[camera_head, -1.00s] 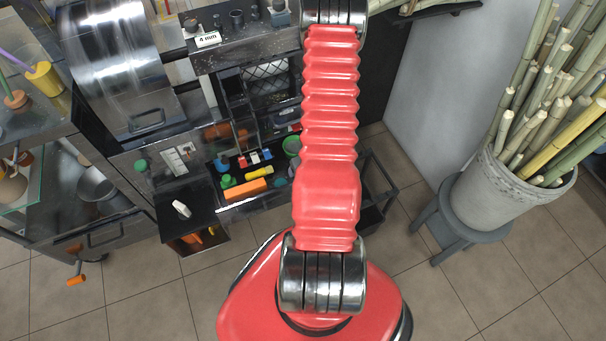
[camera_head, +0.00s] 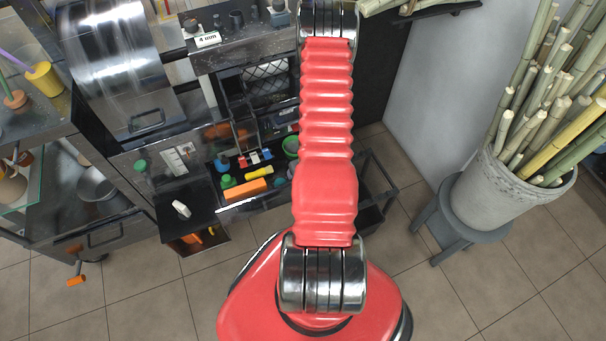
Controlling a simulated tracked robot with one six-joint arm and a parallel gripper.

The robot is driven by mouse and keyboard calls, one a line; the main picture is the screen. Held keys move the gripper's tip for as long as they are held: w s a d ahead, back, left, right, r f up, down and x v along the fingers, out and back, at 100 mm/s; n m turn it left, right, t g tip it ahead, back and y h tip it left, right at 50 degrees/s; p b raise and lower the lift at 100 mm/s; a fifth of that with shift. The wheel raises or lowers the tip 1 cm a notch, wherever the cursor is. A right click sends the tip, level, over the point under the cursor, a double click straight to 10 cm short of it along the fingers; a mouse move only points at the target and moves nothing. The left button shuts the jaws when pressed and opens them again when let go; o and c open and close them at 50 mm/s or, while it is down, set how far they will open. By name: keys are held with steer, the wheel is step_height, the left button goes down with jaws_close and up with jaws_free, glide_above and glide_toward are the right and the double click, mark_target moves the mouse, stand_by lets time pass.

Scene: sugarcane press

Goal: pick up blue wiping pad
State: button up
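Small blue items lie among coloured things on the low open shelf of the dark machine. One blue item (camera_head: 222,165) is at the shelf's left, behind a green one. Another small blue item (camera_head: 267,154) is near the shelf's middle. They are too small for me to tell which, if any, is the blue wiping pad. My gripper is outside the view; only my red arm and its metal joints show, rising through the middle and hiding the shelf's right part.
An orange block (camera_head: 244,189) and a yellow item (camera_head: 259,173) lie on the same shelf. A grey pot of canes (camera_head: 504,202) stands on a stool (camera_head: 462,233) at right. A black table (camera_head: 172,222) with a white object stands at left. Tiled floor is clear in front.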

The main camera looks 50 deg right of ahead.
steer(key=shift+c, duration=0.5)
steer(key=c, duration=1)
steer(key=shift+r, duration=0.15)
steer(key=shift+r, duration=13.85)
